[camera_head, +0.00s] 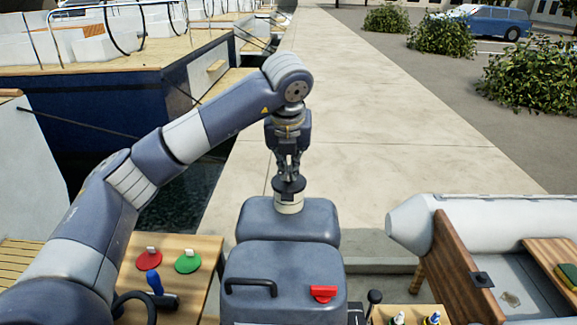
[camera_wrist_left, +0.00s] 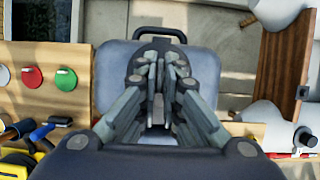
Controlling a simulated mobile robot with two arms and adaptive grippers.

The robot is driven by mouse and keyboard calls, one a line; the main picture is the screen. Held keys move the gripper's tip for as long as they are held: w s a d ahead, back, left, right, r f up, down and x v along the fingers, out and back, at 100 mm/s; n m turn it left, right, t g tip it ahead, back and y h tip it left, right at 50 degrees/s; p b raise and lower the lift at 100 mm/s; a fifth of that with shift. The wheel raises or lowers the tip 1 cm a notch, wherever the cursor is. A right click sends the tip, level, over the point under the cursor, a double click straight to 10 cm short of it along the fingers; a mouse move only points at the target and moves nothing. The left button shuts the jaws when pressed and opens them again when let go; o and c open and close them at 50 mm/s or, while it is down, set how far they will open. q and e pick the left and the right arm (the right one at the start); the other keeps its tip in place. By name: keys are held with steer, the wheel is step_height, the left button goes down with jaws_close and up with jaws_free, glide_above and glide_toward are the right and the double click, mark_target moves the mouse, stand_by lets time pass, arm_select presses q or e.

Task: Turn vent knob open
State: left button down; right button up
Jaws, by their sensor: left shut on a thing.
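A grey-blue fuel tank (camera_head: 255,270) stands upright in the middle of the head view. On its rear part a cream neck (camera_head: 289,205) carries the dark vent knob (camera_head: 289,186). My left gripper (camera_head: 289,176) points straight down over the knob, its fingers shut on it. In the left wrist view the left gripper (camera_wrist_left: 158,108) has its fingers close together above the grey tank (camera_wrist_left: 110,75); they hide most of the knob there. I cannot tell how far the knob is turned. My right gripper is not in view.
The tank has a black handle (camera_head: 251,287) and a red lever (camera_head: 323,293). A wooden bench (camera_head: 190,255) at left holds a red disc (camera_head: 149,260), a green disc (camera_head: 188,261) and tools. A grey inflatable boat (camera_head: 470,225) lies at right. The concrete quay (camera_head: 340,130) behind is clear.

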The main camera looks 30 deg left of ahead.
arm_select(q)
steer(key=shift+r, duration=0.1)
steer(key=c, duration=1.8)
jaws_free()
steer(key=shift+o, duration=0.2)
steer(key=v, duration=1.2)
